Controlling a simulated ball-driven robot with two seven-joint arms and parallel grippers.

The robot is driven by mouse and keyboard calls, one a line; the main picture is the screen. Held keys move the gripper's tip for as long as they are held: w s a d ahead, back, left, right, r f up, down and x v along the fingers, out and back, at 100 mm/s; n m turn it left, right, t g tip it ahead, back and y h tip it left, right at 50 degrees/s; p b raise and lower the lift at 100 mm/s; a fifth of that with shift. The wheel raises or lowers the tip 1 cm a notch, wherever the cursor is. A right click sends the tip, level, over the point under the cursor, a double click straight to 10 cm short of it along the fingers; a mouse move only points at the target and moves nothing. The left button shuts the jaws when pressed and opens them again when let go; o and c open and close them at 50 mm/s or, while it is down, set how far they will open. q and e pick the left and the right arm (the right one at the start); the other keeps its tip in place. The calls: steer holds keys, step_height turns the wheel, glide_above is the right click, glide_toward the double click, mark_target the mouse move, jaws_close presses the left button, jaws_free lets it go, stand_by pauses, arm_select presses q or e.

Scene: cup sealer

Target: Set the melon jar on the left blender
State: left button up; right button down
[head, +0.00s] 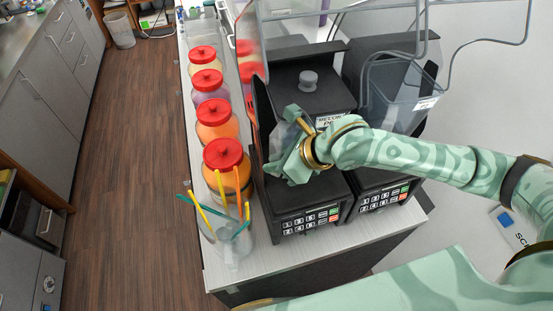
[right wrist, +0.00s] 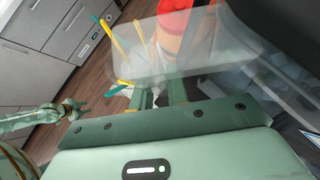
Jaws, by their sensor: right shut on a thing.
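My right gripper (head: 288,142) is over the left blender (head: 310,200), between its dark back housing and its front keypad. In the right wrist view its two fingers (right wrist: 161,94) are shut on a clear, see-through container (right wrist: 185,55), which I take to be the melon jar. In the head view the gripper and arm hide most of the jar, so I cannot tell whether it rests on the base. A partly covered label (head: 335,119) shows on the dark housing behind the gripper. My left gripper (right wrist: 68,109) shows small in the right wrist view; its fingers are unclear.
Several red-lidded jars (head: 223,153) stand in a row along the counter's left side. A clear cup with coloured sticks (head: 233,241) stands at the near left corner. The right blender (head: 385,192) is close beside the left one. Clear covers (head: 400,108) and tubing surround the back.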

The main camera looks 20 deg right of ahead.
arm_select(q)
steer(key=shift+f, duration=0.2)
arm_select(e)
steer(key=shift+f, duration=0.5)
stand_by(1.1)
